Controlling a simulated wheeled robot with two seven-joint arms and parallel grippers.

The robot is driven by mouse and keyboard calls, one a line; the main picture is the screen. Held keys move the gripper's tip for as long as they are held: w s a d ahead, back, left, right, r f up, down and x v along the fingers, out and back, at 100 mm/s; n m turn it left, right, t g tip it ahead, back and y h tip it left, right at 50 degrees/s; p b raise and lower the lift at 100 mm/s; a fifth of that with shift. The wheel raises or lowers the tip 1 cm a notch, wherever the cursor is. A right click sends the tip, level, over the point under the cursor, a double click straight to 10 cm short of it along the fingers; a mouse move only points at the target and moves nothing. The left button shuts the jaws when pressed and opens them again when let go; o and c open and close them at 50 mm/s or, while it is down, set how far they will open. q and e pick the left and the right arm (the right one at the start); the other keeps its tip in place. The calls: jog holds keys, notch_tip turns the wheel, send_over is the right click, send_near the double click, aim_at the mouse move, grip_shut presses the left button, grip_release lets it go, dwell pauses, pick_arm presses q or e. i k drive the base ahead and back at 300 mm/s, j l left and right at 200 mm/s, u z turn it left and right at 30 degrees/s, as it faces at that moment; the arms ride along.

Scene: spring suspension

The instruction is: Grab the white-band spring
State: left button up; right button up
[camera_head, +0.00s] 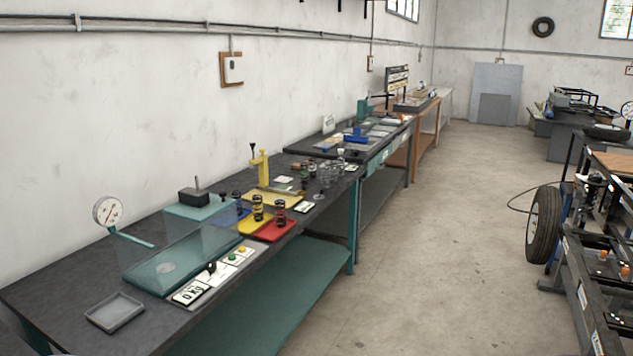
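Several small dark springs stand on the workbench on the left side of the head view. One spring with yellowish bands (257,207) stands on a yellow tray (253,226). One spring with reddish bands (281,212) stands on a red tray (274,234). A dark piece (238,200) stands by a blue tray (226,217). More small dark and pale parts stand farther back on the bench; one (340,154) looks pale on top. I cannot tell which spring has a white band. Neither of my grippers is in view.
The near workbench (65,290) carries a teal tester with a clear guard (160,281), a dial gauge (108,211), a grey tray (115,312) and a yellow press (260,168). Open floor (430,240) lies right of the bench. A wheel (543,226) and a dark rack stand at right.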

aim_at(311, 175)
jog(key=i+l+z, duration=0.3)
jog(key=i, duration=1)
jog(key=i+z, duration=0.25)
jog(key=i, duration=1.05)
